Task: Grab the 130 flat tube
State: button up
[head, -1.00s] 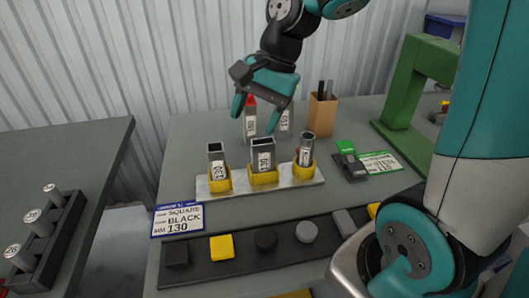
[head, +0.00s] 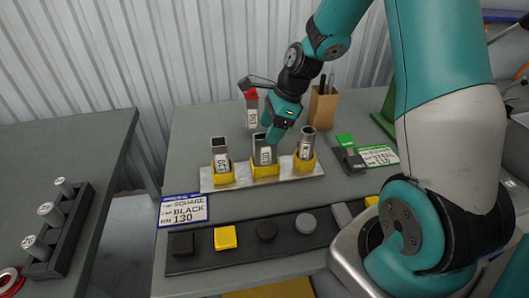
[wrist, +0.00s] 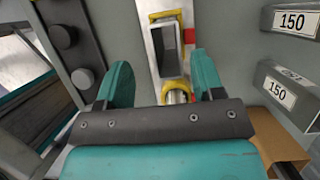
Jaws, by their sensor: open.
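The flat tube (head: 264,149) stands upright in the middle yellow holder of a light rack; its number label is too small to read surely. In the wrist view its rectangular open top (wrist: 168,50) shows just beyond the fingers. My gripper (head: 275,135) is open above the flat tube, its fingers partly hiding the tube's top in the head view. In the wrist view my two teal fingers (wrist: 163,82) are apart with nothing held between them.
A square tube (head: 220,155) stands left in the rack, a round tube (head: 306,145) right. A card (head: 183,211) reads SQUARE BLACK 130. A strip of caps (head: 236,238) lies in front. Behind stand a tube labelled 150 (head: 252,112) and a brown pen box (head: 323,104).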

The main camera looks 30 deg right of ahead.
aim_at(262, 143)
jog(key=shift+w+d+p+x, duration=0.15)
jog(key=shift+p+x, duration=0.25)
jog(key=shift+x, duration=1.1)
jog(key=shift+w+d+p+x, duration=0.15)
jog(key=shift+p+x, duration=0.25)
jog(key=shift+x, duration=1.1)
jog(key=shift+a, duration=0.1)
jog(key=c, duration=1.1)
